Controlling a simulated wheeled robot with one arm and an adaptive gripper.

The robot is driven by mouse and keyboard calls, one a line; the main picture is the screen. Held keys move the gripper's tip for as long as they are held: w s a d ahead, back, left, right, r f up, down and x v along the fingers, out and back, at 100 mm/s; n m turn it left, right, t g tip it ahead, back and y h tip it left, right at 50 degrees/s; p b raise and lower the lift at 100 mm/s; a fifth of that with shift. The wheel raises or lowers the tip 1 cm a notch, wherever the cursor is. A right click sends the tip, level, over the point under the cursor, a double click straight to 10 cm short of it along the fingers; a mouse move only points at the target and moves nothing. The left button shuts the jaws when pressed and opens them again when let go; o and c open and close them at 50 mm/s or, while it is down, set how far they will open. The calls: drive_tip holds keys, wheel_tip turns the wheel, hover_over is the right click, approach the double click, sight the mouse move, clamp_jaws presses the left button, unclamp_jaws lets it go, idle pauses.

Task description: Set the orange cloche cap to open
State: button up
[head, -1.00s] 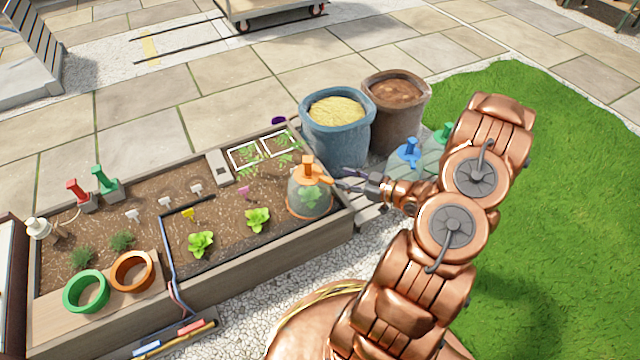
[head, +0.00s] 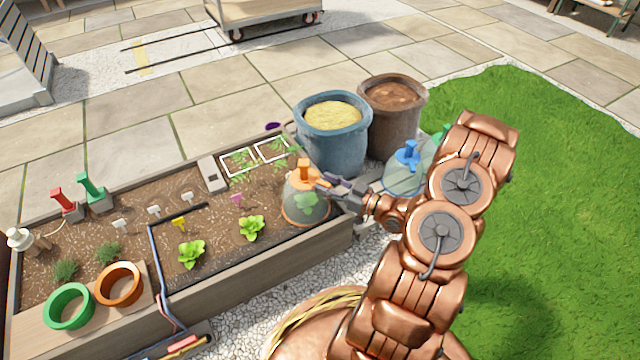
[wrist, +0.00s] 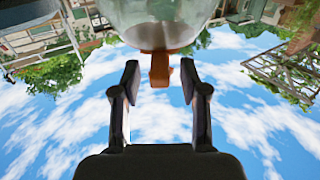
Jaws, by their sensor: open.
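The clear cloche (head: 307,208) with an orange base ring stands over a green plant at the right end of the planter bed. Its orange cap (head: 304,174) sits on top with an upright knob. My gripper (head: 327,184) is open beside the cap, on its right. In the wrist view the orange cap (wrist: 160,72) shows between and just beyond the open fingertips (wrist: 160,80), with the clear dome (wrist: 165,18) above it in the picture. I cannot tell whether a finger touches the cap.
A cloche with a blue cap (head: 407,156) stands right of the bed, partly behind my arm. A blue pot (head: 333,150) and a brown pot (head: 392,125) stand behind. Lettuces (head: 251,228) and small markers fill the bed's front. Grass lies to the right.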

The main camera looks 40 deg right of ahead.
drive_tip(key=shift+b+x, duration=0.35)
drive_tip(key=shift+x, duration=0.9)
clamp_jaws()
